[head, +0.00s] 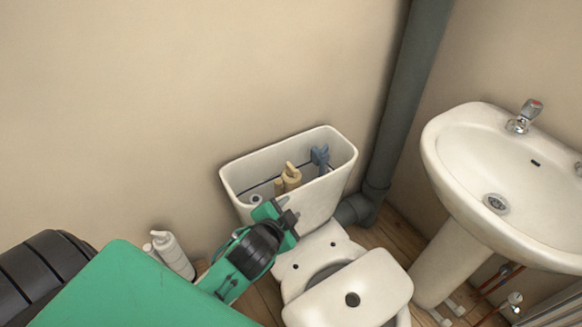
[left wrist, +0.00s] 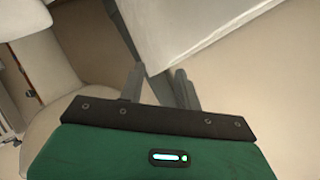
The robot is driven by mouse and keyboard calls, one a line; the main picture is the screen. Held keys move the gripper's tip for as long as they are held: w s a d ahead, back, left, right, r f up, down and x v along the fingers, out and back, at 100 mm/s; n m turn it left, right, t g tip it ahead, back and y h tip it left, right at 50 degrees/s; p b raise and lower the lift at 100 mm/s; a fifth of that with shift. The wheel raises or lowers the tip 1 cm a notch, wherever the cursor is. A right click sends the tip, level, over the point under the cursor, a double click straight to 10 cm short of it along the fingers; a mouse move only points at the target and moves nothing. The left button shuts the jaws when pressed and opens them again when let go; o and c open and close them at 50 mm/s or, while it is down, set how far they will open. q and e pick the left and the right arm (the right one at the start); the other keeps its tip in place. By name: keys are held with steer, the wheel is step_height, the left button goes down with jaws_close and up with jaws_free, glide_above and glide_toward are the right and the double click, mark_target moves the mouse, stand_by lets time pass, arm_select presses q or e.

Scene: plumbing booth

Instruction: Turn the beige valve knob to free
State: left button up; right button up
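The beige valve knob (head: 291,172) stands upright inside the open white cistern (head: 229,178). A blue fitting (head: 320,157) is to its right in the cistern. My left gripper (head: 285,214) is in front of the cistern's near wall, below and apart from the knob. In the left wrist view its two fingers (left wrist: 160,76) are spread with nothing held between them. The white cistern (left wrist: 185,30) shows there just beyond the fingertips, and the knob is not visible in that view. My right gripper is in neither view.
The toilet bowl with its white lid (head: 345,292) is below and right of my gripper. A grey pipe (head: 400,95) rises right of the cistern. A white sink (head: 470,150) is at the right. White bottles (head: 172,252) stand left of my arm. The space above the cistern is clear.

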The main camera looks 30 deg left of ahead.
arm_select(q)
steer(key=w+d+r+m+t+h, duration=0.35)
steer(key=w+r+m, duration=0.2)
steer(key=r, duration=0.25)
steer(key=w+d+r+m+t+h, duration=0.3)
steer(key=w+d+r+m+t, duration=0.1)
steer(key=r+m, duration=0.35)
steer(key=d+r+m+g+h, duration=0.35)
steer(key=d+m+h, duration=0.35)
steer(key=m+h, duration=0.45)
steer(key=m+g+y, duration=1.6)
steer(key=m+y, duration=0.1)
steer(key=m, duration=1.1)
glide_toward(291, 166)
steer(key=f, duration=0.9)
steer(key=shift+w+f, duration=0.1)
steer(key=shift+w, duration=0.1)
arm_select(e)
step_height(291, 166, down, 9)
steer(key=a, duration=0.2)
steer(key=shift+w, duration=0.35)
